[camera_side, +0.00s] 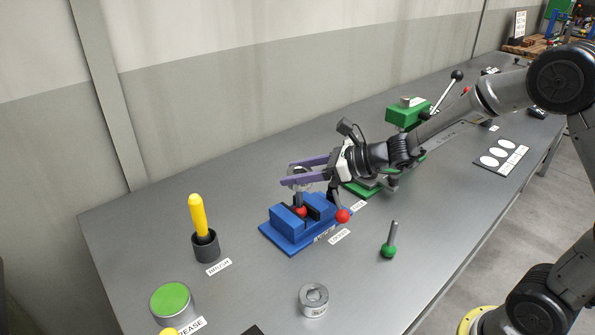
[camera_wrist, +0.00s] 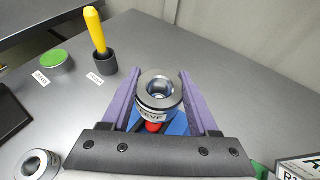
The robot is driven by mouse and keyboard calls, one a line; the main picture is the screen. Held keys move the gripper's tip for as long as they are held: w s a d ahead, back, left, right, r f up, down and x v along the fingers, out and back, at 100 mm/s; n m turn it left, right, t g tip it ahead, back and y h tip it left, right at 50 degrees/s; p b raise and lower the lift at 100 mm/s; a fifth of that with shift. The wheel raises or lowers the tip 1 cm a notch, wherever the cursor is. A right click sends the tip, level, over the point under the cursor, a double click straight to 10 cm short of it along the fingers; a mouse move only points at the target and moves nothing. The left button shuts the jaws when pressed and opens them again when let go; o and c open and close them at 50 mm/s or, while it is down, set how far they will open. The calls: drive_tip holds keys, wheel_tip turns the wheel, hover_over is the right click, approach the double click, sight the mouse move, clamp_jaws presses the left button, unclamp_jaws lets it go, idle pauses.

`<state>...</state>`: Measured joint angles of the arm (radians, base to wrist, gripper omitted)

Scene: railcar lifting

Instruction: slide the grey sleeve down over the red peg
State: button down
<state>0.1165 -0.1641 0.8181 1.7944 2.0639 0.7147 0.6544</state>
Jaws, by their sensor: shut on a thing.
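The grey sleeve (camera_wrist: 160,84) is a short metal ring with a label, upright between the purple fingers of my gripper (camera_wrist: 159,75). In the side view my gripper (camera_side: 287,173) is shut on the sleeve above the blue vise (camera_side: 283,232). The red peg (camera_side: 301,211) stands in the vise; its rounded red part shows between the jaws, with a thin grey stem above. Its red part also shows just below the sleeve in the wrist view (camera_wrist: 152,127). I cannot tell whether the stem's tip is inside the bore.
A second grey ring (camera_side: 313,299) and a green-balled pin (camera_side: 389,247) stand in front. A yellow brush in a dark cup (camera_side: 206,246) and a green-topped grease tin (camera_side: 171,301) are at left. A green press (camera_side: 405,113) stands behind my wrist. A red-ended vise handle (camera_side: 343,215) sticks out.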

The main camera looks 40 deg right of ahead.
sight(297, 195)
drive_tip(key=shift+f, duration=3.15)
idle(1.6)
drive_tip(key=shift+c, duration=1.1)
unclamp_jaws()
drive_tip(key=shift+o, duration=0.7)
drive_tip(key=shift+f, duration=0.15)
